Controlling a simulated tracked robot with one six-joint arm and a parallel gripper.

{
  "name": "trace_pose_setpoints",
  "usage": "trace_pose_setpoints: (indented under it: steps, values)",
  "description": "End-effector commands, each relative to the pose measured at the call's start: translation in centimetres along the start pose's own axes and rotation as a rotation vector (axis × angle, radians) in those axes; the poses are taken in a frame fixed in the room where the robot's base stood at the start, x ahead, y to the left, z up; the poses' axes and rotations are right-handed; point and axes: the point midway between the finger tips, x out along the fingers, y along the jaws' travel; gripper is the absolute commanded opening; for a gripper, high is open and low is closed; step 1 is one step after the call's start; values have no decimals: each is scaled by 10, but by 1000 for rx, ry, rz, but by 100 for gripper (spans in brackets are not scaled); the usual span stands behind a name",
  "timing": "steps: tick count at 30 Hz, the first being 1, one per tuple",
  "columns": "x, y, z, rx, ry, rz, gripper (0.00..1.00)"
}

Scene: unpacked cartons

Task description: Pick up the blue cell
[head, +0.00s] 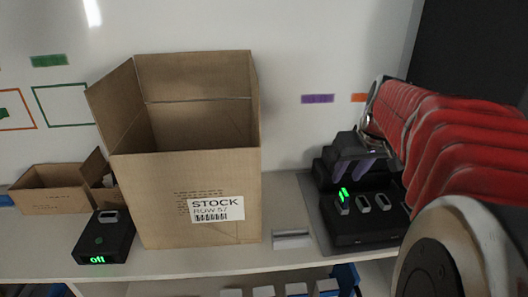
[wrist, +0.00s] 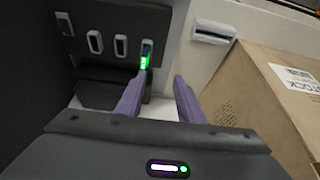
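A small cell (wrist: 146,57) with a bright green light and a bluish edge stands in an end slot of the black dock (wrist: 100,18) in the wrist view. In the head view the lit cell (head: 343,203) is in the dock's left front slot, and its blue colour is hard to make out. My gripper (wrist: 160,77) is open, its two purple fingers apart with nothing between them. The left fingertip is close to the cell; I cannot tell if they touch. In the head view my gripper (head: 358,170) is above and behind the lit slot.
A tall open carton (head: 188,175) stands left of the dock, with a light slotted piece (head: 292,239) between them. A black box reading "off" (head: 103,238) and a small open carton (head: 52,190) are farther left. Other slots in the dock have pale rims.

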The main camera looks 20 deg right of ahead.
Motion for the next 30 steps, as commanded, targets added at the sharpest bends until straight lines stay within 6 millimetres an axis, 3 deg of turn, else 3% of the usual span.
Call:
trace_pose_setpoints:
  steps: [1,3,6,19,30]
  values:
    - [3,16,-3,15,-4,4,34]
    - [5,28,-6,23,-4,5,34]
    - [6,37,-8,26,-4,7,34]
    - [11,38,-8,26,-5,6,34]
    - [62,38,-7,27,-7,6,34]
